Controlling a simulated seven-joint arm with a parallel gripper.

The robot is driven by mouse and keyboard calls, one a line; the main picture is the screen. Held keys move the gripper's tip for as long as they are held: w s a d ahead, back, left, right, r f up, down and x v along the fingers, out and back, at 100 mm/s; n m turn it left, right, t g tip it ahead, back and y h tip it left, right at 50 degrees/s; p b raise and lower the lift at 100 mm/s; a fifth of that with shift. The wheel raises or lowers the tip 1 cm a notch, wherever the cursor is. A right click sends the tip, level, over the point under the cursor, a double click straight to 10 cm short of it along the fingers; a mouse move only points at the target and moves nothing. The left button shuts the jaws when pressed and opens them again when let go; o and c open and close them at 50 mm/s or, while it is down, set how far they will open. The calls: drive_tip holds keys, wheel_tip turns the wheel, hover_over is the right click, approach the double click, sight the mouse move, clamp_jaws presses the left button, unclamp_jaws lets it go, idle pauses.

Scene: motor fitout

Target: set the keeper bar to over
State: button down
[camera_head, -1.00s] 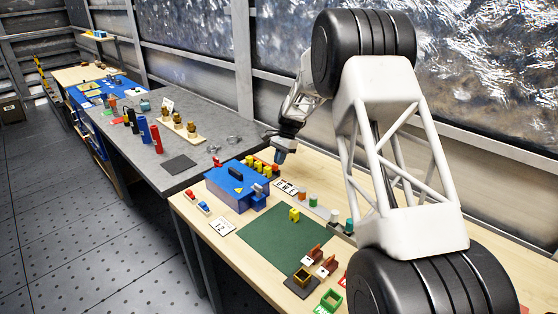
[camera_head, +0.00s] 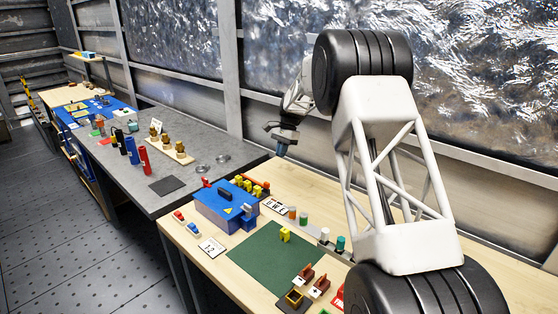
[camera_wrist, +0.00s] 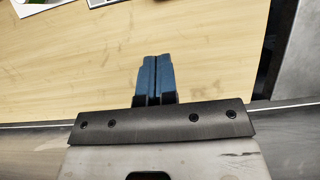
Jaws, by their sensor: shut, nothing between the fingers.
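A blue box (camera_head: 212,212) with a black handle (camera_head: 224,194) on top and a yellow warning mark stands on the light wooden table. I cannot tell which part is the keeper bar at this size; a small red part (camera_head: 207,182) shows at the box's back left, and a smaller blue block (camera_head: 248,222) at its right front. My gripper (camera_head: 282,151) is above the back of the table, behind and to the right of the box, apart from it. In the wrist view its blue fingers (camera_wrist: 155,78) are together with nothing between them, over bare wood.
Yellow pegs (camera_head: 247,186) stand behind the box. A row of coloured cylinders (camera_head: 303,217) runs along the back. A green mat (camera_head: 272,257) with a yellow block (camera_head: 285,235) lies to the right. Small red and blue parts (camera_head: 186,222) and a label card (camera_head: 212,247) lie in front.

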drive_tip(key=shift+r, duration=0.2)
drive_tip(key=shift+d, duration=0.1)
drive_tip(key=s+d+r+n+t+h, duration=0.1)
drive_tip(key=s+d+r, duration=0.1)
drive_tip(key=s+r, duration=0.6)
drive_tip(key=s+d+r+n+t, duration=0.1)
drive_tip(key=s+d+r+n, duration=0.2)
drive_tip(key=s, duration=0.9)
drive_tip(key=s+d+r+t+h, duration=0.1)
drive_tip(key=s+d+r, duration=0.1)
drive_tip(key=s+r, duration=0.65)
drive_tip(key=s+d+f+n+t, duration=0.1)
drive_tip(key=s+f, duration=0.1)
drive_tip(key=s, duration=1)
drive_tip(key=s+d+f+n+h, duration=0.1)
drive_tip(key=s+d+f+n, duration=0.1)
drive_tip(key=s, duration=1.1)
drive_tip(key=s+d+f+n+t, duration=0.1)
drive_tip(key=s+f, duration=0.2)
drive_tip(key=s, duration=1)
drive_tip(key=shift+s+d+f+n+t, duration=0.2)
drive_tip(key=shift+d+f+n+t, duration=0.1)
drive_tip(key=shift+f+n, duration=0.1)
drive_tip(key=shift+r, duration=0.1)
